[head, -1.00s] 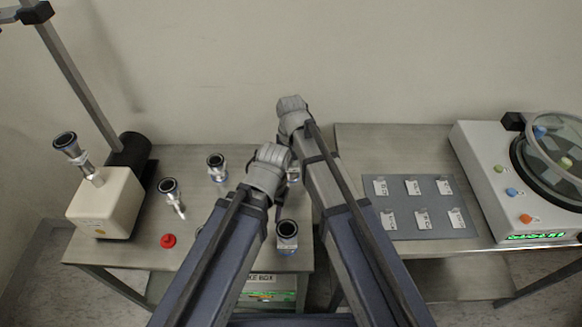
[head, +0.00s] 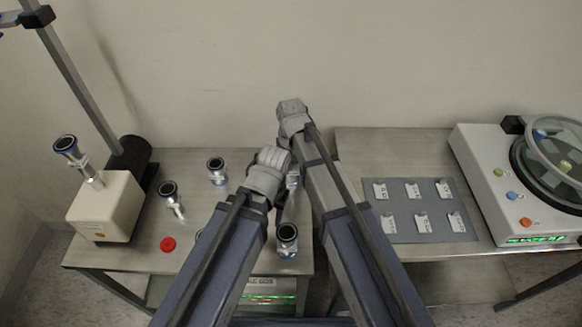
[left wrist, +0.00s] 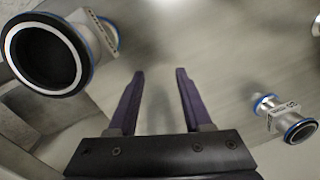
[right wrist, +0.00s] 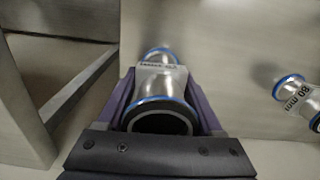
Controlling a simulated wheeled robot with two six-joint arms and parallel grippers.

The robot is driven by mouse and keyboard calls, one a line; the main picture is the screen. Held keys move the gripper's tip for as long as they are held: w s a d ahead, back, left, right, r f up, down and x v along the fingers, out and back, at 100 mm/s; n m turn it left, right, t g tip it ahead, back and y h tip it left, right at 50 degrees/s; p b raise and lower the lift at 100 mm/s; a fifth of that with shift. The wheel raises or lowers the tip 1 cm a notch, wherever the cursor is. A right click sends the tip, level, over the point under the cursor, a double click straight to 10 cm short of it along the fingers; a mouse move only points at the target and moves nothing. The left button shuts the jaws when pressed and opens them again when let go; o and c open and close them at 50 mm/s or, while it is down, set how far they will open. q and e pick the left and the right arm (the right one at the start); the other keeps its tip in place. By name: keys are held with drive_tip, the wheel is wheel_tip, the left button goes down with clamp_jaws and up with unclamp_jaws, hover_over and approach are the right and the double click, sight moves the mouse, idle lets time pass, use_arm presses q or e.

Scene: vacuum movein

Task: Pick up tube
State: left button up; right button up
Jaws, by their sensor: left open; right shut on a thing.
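My right gripper (right wrist: 163,110) is shut on a metal tube (right wrist: 162,78) with blue rings, a white label and a dark round opening. In the head view only a sliver of a tube (head: 293,180) shows between my arms. My left gripper (left wrist: 160,78) is open, with nothing between its fingers, above the metal table. A large dark-mouthed tube (left wrist: 45,58) is left of its fingers, and another tube (left wrist: 284,118) is to the right. In the head view, other tubes stand in front (head: 287,240), at the back (head: 217,170) and left (head: 170,196).
A cream pump (head: 105,205) with a tube fitting on top stands at the left table end. A red cap (head: 168,244) lies near the front edge. The right table carries a grey mat (head: 405,235) with labelled tags and a white machine (head: 490,190) with a round glass lid.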

wheel_tip(320, 180, up, 10)
drive_tip(key=p, duration=1)
use_arm(q)
wheel_tip(320, 180, up, 10)
drive_tip(key=shift+a, duration=0.1)
use_arm(e)
drive_tip(key=shift+a, duration=0.1)
